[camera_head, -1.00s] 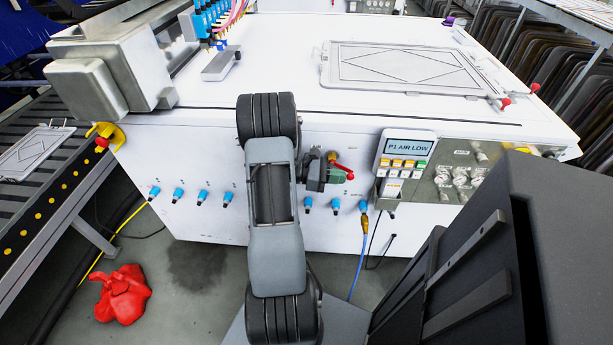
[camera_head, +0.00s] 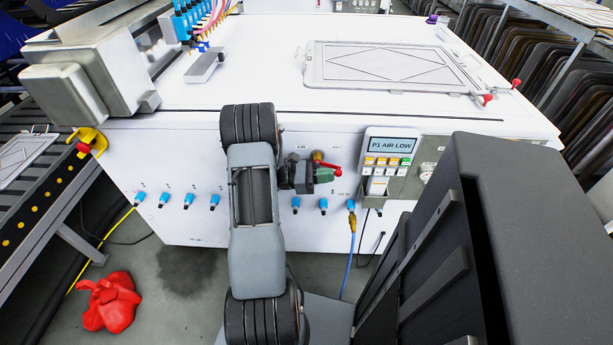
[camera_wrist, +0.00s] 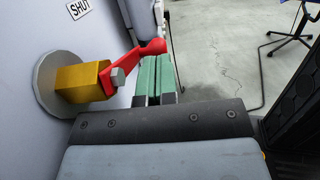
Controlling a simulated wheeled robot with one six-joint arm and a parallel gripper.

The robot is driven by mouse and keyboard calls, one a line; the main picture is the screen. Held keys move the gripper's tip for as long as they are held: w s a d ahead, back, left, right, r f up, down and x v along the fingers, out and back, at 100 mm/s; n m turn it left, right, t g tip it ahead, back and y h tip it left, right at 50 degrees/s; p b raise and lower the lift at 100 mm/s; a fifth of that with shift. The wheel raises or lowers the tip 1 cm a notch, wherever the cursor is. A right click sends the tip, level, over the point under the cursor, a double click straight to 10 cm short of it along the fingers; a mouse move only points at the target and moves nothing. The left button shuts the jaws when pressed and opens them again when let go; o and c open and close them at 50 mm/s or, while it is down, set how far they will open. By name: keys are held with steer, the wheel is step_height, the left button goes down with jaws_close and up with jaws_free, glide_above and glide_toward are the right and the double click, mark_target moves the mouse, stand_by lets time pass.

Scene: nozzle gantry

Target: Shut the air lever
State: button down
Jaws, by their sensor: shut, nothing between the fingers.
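The air lever is a red handle on a brass valve. In the wrist view the red lever (camera_wrist: 148,50) reaches right from the brass valve body (camera_wrist: 82,83), which sits on a round grey flange.
A handheld display (camera_head: 390,146) reading "P1 AIR LOW" hangs right of the valve. Several blue fittings (camera_head: 296,205) line the front below, with a blue hose (camera_head: 348,262) from one. A conveyor (camera_head: 50,190) stands left, and a red cloth-like heap (camera_head: 108,302) lies on the floor.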

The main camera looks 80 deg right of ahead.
steer(key=shift+s+a+f, duration=0.1)
steer(key=shift+s+f, duration=0.05)
steer(key=shift+f, duration=0.1)
steer(key=f+v, duration=0.2)
steer(key=v, duration=2.1)
steer(key=shift+f, duration=0.25)
steer(key=shift+w, duration=0.25)
